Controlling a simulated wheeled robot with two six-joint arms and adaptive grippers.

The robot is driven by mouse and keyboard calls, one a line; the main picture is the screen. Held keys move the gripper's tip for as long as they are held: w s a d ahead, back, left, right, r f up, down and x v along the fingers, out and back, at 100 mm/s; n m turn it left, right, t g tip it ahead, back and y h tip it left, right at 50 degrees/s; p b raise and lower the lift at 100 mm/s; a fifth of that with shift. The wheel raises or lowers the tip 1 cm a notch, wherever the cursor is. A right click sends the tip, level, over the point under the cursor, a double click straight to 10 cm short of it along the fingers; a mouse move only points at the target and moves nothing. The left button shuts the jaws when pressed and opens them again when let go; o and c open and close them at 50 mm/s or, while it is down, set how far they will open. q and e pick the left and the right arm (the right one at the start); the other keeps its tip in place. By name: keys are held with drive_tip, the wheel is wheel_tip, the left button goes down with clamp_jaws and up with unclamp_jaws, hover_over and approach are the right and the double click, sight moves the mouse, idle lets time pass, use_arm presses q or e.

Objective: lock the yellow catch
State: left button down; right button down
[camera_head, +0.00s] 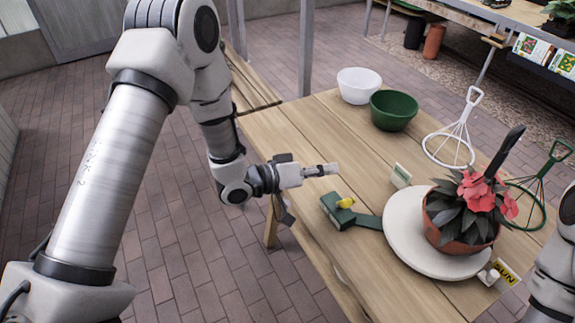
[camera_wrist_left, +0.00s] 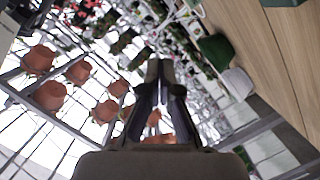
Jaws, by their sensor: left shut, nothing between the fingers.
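A yellow catch (camera_head: 345,202) sits on top of a green box (camera_head: 336,213) at the near left edge of the wooden table. The green box joins a flat green arm running to a round pale turntable (camera_head: 404,233). My left gripper (camera_head: 330,169) is shut and empty. In the head view it appears just behind and above the catch, apart from it. The left wrist view shows its fingers (camera_wrist_left: 162,85) close together, with no catch in sight. My right gripper is not in view; only part of my right arm shows at the right edge.
A red-flowered plant in a terracotta pot (camera_head: 443,215) stands on the turntable. A small card (camera_head: 401,175), a green bowl (camera_head: 393,110), a white bowl (camera_head: 359,85) and wire hoops (camera_head: 449,148) stand further back. Bare table (camera_head: 300,125) lies behind the left gripper.

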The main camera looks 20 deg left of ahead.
use_arm(q)
drive_tip(key=v, duration=1)
drive_tip(key=shift+s+d+b, duration=0.15)
drive_tip(key=shift+s+b, duration=0.05)
drive_tip(key=shift+b, duration=0.25)
drive_tip(key=s+d+f+g+y, duration=0.25)
drive_tip(key=s+f, duration=0.25)
drive_tip(key=f, duration=0.4)
drive_tip(key=s+d+f+g+y, duration=0.1)
drive_tip(key=s+f+g, duration=0.3)
drive_tip(key=f, duration=0.6)
drive_tip(key=s+a+f+g+y, duration=0.2)
drive_tip(key=s+a+f+y, duration=0.2)
drive_tip(key=s, duration=0.3)
drive_tip(key=s+a+f+g+y, duration=0.3)
drive_tip(key=s+a+f+y, duration=0.1)
drive_tip(key=s, duration=0.3)
drive_tip(key=shift+a+f, duration=0.2)
drive_tip(key=shift+f, duration=0.6)
